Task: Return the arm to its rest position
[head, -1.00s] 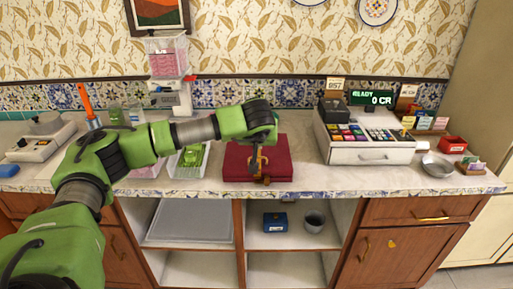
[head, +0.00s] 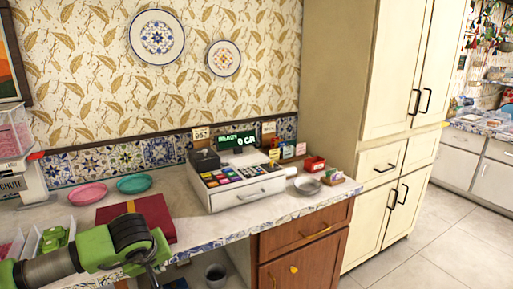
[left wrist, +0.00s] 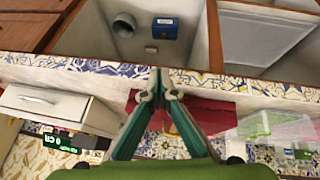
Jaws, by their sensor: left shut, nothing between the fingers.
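My left arm comes into the head view from the lower left, with its green and black left gripper (head: 153,274) hanging at the counter's front edge by the dark red box (head: 158,214). The gripper body hides part of the box. In the left wrist view, which looks upside down, my left gripper (left wrist: 158,82) has its two green fingers meeting at the tips with nothing between them. The red box (left wrist: 205,112) shows behind the fingers. My right gripper is in neither view.
Pink (head: 87,194) and teal (head: 134,184) dishes sit behind. Open shelves below hold a blue box (left wrist: 165,28) and a grey cup (left wrist: 124,25). The floor at right is clear.

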